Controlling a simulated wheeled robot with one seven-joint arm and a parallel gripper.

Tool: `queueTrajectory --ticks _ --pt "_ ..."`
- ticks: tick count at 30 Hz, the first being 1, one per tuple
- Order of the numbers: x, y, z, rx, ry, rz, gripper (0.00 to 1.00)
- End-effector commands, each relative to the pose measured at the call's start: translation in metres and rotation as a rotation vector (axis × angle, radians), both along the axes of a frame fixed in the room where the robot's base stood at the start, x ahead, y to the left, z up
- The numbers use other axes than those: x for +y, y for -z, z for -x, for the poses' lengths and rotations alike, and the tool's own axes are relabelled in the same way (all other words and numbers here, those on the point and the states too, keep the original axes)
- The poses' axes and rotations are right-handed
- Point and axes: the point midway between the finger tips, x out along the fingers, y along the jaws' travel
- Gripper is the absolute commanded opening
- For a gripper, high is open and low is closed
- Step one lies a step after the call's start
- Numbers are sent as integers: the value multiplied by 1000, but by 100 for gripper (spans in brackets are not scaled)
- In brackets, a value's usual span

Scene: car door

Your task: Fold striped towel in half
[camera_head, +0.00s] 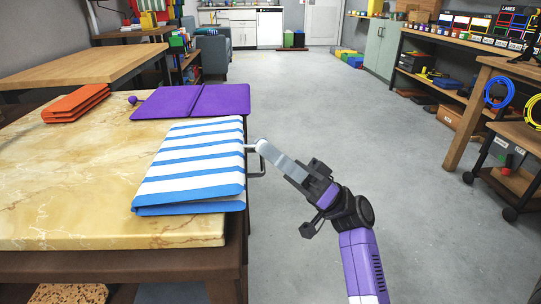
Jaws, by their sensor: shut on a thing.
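The blue and white striped towel (197,160) lies near the right edge of the marble-topped table (70,185). It looks doubled over, with two layers showing along its near edge and a rounded fold there. My gripper (251,160) is at the towel's right side, just past the table edge, and is shut on the towel's edge. The exact grip is small and partly hidden. My arm reaches in from the lower right.
A folded orange cloth (76,104) lies at the table's back left. The table's left front is clear. Open grey floor (330,120) lies to the right.

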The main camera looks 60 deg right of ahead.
Motion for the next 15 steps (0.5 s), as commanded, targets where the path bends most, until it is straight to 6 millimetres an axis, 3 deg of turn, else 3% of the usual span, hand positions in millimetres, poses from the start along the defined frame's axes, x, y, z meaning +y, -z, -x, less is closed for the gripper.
queueTrajectory --ticks 11,12,15 --pt "0 -1 0 -3 -1 -3 0" --pt "0 -1 0 -3 -1 -3 30" --pt "0 -1 0 -4 0 -2 45"
